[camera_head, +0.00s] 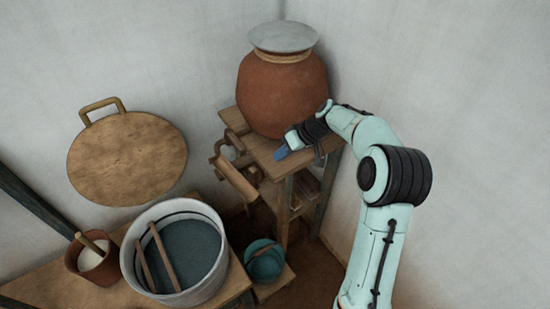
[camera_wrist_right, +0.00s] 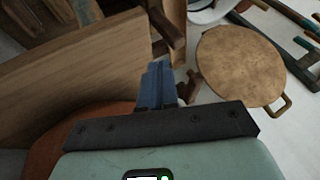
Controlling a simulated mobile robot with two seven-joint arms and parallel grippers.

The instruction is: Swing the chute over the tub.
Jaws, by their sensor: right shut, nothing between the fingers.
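The wooden chute (camera_head: 236,181) sticks out from the stand's left side, below the clay pot, and slants down toward the lower right. The tub (camera_head: 214,278) is pale grey and round, with dark liquid and two wooden sticks in it. It stands lower left of the chute; the chute's end is not over it. My right gripper (camera_head: 281,153) has blue fingers, shut and empty, by the stand's top, to the right of the chute. The fingers also show in the right wrist view (camera_wrist_right: 157,86), near a wooden piece that may be the chute. My left gripper is out of view.
A clay pot (camera_head: 282,92) with a grey lid stands on the wooden stand (camera_head: 265,150). A round board (camera_head: 127,160) leans on the wall. A teal bucket (camera_head: 264,262) is right of the tub. A small brown pot (camera_head: 92,262) is left of it.

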